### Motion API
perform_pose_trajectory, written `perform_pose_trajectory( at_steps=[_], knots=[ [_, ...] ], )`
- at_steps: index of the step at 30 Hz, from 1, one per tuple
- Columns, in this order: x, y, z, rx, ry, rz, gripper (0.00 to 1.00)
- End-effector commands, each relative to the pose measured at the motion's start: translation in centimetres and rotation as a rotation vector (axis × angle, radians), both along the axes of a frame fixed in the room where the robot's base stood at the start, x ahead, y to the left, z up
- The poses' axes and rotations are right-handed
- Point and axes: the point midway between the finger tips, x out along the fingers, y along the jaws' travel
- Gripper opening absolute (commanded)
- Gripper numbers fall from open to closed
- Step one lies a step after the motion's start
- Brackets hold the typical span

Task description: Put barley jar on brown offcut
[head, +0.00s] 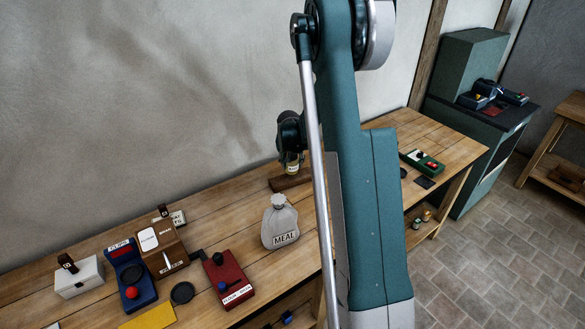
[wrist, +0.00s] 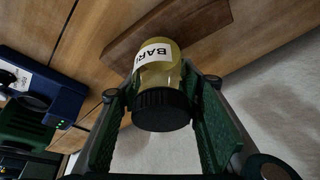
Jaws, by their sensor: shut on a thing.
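The barley jar (wrist: 158,78) has a black lid, yellowish contents and a white label with "BAR" readable in the wrist view. My gripper (wrist: 162,105) is shut on it, one finger on each side, near the lid. In the head view the jar (head: 292,168) hangs upright under my gripper (head: 291,150). The brown offcut (head: 290,184) is a flat dark board on the bench by the wall. It also shows behind the jar's base in the wrist view (wrist: 124,45). The jar is over or on the offcut; I cannot tell whether they touch.
A grey MEAL sack (head: 280,222) stands in front of the offcut. A red device (head: 228,280), a blue device (head: 133,285), a brown box (head: 158,247) and a white box (head: 79,277) are to the left. My arm hides part of the bench (head: 430,132).

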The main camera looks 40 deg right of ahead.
Motion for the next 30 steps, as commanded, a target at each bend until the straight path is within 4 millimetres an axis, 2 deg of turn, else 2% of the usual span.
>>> perform_pose_trajectory(
  at_steps=[9,23,24,27,30],
  knots=[
    [0.0,0.0,-2.7,0.0,0.0,0.0,0.18],
    [0.0,0.0,-3.2,0.0,0.0,0.0,0.18],
    [0.0,0.0,-3.2,0.0,0.0,0.0,0.37],
    [0.0,0.0,-3.1,0.0,0.0,0.0,0.5],
    [0.0,0.0,-3.1,0.0,0.0,0.0,0.5]
  ],
)
